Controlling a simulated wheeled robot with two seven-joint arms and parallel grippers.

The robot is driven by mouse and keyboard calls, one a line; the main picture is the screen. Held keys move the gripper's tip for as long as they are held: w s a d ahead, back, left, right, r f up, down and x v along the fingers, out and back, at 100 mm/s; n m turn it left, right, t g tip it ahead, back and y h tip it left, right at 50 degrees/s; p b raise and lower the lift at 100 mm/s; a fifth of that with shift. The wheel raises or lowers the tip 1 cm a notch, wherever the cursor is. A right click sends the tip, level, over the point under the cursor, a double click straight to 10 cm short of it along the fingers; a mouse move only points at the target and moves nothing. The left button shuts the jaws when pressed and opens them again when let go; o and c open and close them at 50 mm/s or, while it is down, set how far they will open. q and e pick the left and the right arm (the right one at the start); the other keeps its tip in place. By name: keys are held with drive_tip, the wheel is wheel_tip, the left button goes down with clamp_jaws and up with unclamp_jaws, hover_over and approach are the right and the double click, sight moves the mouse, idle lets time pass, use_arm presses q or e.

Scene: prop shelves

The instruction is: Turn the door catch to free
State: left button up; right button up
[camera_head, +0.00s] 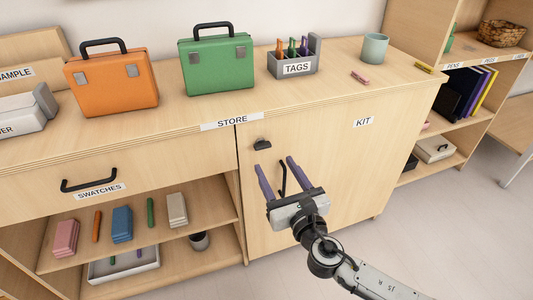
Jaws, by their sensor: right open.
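The door (345,170) of the wooden cabinet has the label KIT on it and stands shut. The door catch (262,144) is a small dark piece near the door's upper left edge. I cannot tell its exact turn at this size. A black upright door handle (283,178) sits below it. My right gripper (274,163) is open, with its two purple fingers pointing at the door just below the catch. The handle shows between the fingers, and I cannot tell whether they touch it. My left gripper is not in view.
A drawer with a black handle (88,181) and open shelves with small coloured items lie left of the door. On the top stand an orange case (112,83), a green case (218,66), a TAGS caddy (293,66) and a cup (375,48). Floor to the right is clear.

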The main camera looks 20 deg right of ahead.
sight(264, 147)
drive_tip(key=w, duration=0.7)
drive_tip(key=shift+w+a+b, duration=0.15)
drive_tip(key=shift+w+b, duration=0.2)
drive_tip(key=shift+b, duration=0.05)
drive_tip(key=c, duration=1.1)
drive_tip(key=shift+o, duration=0.2)
